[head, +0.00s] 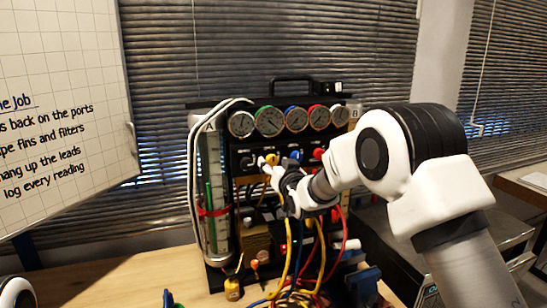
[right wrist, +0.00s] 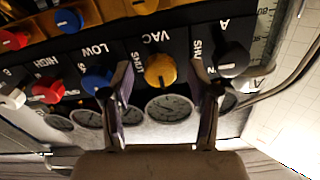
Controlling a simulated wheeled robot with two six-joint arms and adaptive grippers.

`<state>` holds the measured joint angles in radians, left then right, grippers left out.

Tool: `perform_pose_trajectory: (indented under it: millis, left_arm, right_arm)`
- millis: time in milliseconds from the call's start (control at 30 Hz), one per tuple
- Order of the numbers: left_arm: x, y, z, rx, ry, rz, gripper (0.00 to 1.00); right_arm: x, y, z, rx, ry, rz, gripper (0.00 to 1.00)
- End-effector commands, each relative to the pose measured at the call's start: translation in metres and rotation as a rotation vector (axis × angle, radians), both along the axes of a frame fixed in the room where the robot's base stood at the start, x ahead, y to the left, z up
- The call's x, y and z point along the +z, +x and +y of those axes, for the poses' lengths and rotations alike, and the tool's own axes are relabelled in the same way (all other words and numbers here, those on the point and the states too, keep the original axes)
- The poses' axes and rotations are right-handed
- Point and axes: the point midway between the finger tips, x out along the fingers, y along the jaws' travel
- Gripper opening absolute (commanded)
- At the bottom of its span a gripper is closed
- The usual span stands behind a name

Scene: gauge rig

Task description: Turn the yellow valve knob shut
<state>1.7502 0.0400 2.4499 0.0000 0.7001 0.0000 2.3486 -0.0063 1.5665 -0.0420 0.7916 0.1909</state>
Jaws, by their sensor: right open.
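The yellow valve knob (right wrist: 160,70) sits on the black panel under the label VAC, with a SHUT mark beside it. In the head view the yellow knob (head: 272,158) shows just past the tip of my right arm. My right gripper (right wrist: 160,78) is open, with one finger on each side of the yellow knob. I cannot tell whether the fingers touch it. Which way the knob points is not clear. My left gripper is not in view.
A black knob (right wrist: 233,60) and a blue knob (right wrist: 97,78) flank the yellow one closely. A red knob (head: 318,154) is further right. Several gauges (head: 268,121) line the rig above. Coloured hoses (head: 318,265) hang below. A glass cylinder (head: 212,200) stands left.

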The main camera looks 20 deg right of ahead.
Motion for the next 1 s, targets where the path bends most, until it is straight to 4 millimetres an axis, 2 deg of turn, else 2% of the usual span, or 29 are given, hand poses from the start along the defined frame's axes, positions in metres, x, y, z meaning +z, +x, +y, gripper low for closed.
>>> perform_pose_trajectory:
  millis: [100,300,333,400,500,1000]
  left_arm:
    - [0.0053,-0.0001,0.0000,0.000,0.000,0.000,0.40]
    - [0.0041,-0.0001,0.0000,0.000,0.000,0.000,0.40]
    - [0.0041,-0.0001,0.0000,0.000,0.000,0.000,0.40]
    - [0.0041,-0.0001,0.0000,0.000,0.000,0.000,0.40]
    - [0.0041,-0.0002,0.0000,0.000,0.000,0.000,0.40]
    - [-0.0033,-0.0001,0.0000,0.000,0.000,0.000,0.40]
  right_arm:
    - [0.0001,0.0098,0.0004,0.000,0.000,0.002,0.60]
    - [-0.0015,0.0109,0.0004,0.000,0.000,0.002,0.60]
    - [-0.0015,0.0108,0.0004,0.000,0.000,0.002,0.56]
    - [-0.0015,0.0108,0.0004,0.000,0.000,0.002,0.32]
    - [-0.0015,0.0107,0.0004,0.000,0.000,0.002,0.00]
    - [-0.0024,0.0105,0.0004,0.000,0.069,0.002,0.00]
